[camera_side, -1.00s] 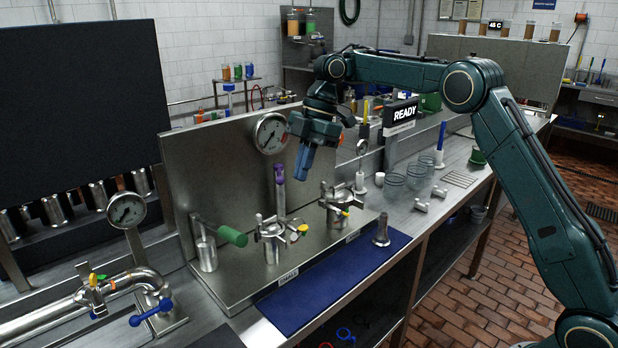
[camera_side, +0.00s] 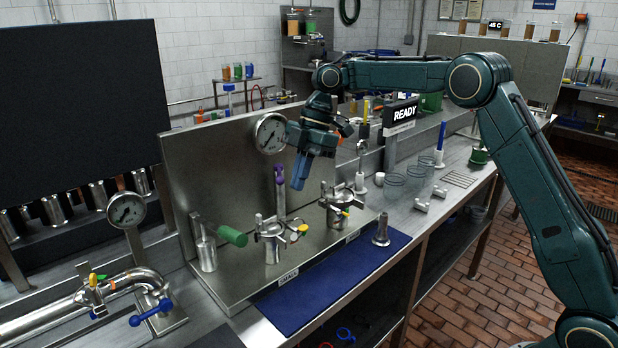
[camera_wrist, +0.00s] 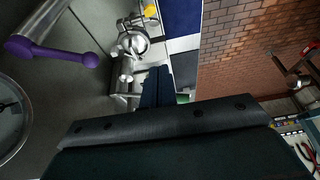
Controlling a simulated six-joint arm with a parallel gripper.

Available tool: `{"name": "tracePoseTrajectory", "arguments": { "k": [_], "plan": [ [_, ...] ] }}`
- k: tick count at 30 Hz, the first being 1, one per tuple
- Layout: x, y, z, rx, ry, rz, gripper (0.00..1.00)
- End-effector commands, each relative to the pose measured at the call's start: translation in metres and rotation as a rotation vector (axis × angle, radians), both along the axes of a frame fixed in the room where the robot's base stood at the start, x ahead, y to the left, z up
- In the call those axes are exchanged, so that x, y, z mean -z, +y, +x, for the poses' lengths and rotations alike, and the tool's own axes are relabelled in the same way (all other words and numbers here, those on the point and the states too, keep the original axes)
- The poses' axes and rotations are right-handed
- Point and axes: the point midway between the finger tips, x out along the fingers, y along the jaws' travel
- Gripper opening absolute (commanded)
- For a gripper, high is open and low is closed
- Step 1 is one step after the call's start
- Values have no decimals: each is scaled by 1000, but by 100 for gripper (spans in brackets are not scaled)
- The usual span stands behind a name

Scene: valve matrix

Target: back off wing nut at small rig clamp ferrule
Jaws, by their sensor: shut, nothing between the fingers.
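Two steel clamp ferrules stand on the rig plate in the side view, a left one (camera_side: 270,240) and a right one (camera_side: 340,203). Each has small fittings with coloured tips; the wing nut cannot be singled out surely. My gripper (camera_side: 297,183) is shut and empty, pointing down in the air above the plate, beside the purple-handled valve (camera_side: 280,178). In the wrist view my shut fingers (camera_wrist: 157,88) lie below a steel clamp (camera_wrist: 133,43) with a yellow part, apart from it as far as I can tell.
The purple handle (camera_wrist: 75,55) and a gauge (camera_wrist: 10,110) are near on the left in the wrist view. A green-handled valve (camera_side: 232,236) stands left of the clamps. A blue mat (camera_side: 330,285) lies in front, with a steel piece (camera_side: 381,232) standing on it.

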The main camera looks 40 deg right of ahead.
Motion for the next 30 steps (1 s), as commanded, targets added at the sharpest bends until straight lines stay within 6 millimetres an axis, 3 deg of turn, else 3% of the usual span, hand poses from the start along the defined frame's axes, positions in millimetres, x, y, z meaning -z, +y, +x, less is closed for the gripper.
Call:
{"name": "tracePoseTrajectory", "arguments": {
  "k": [12,23,30],
  "plan": [
    [28,11,-1,-1,1,-4,0],
    [74,28,-1,-1,4,-3,0],
    [100,17,-1,0,2,-4,0]
  ]
}}
